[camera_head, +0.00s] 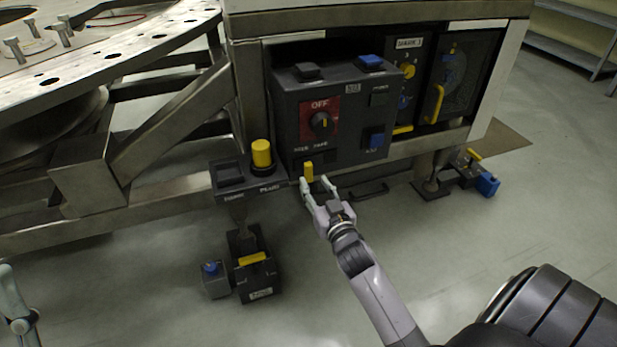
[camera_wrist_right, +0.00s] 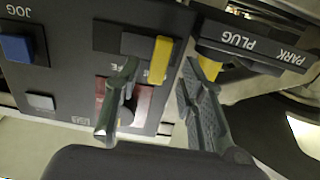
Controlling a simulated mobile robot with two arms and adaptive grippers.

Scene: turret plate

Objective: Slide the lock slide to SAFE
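The lock slide is a yellow upright tab (camera_head: 308,171) at the lower front edge of the dark control box (camera_head: 345,100). In the head view it sits at the left end of a short dark slot, left of the small SAFE lettering. My right gripper (camera_head: 315,182) is open just in front of it. In the right wrist view the yellow tab (camera_wrist_right: 160,60) shows between the two spread fingertips, with a gap on each side; contact is not visible. Part of my left gripper (camera_head: 12,300) shows at the left edge, cut off by the frame.
A red plate with a black knob (camera_head: 320,122) marked OFF is above the slide. A yellow plug (camera_head: 262,153) stands on a dark bracket left of the gripper. A dark handle (camera_head: 368,191) is to the right.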

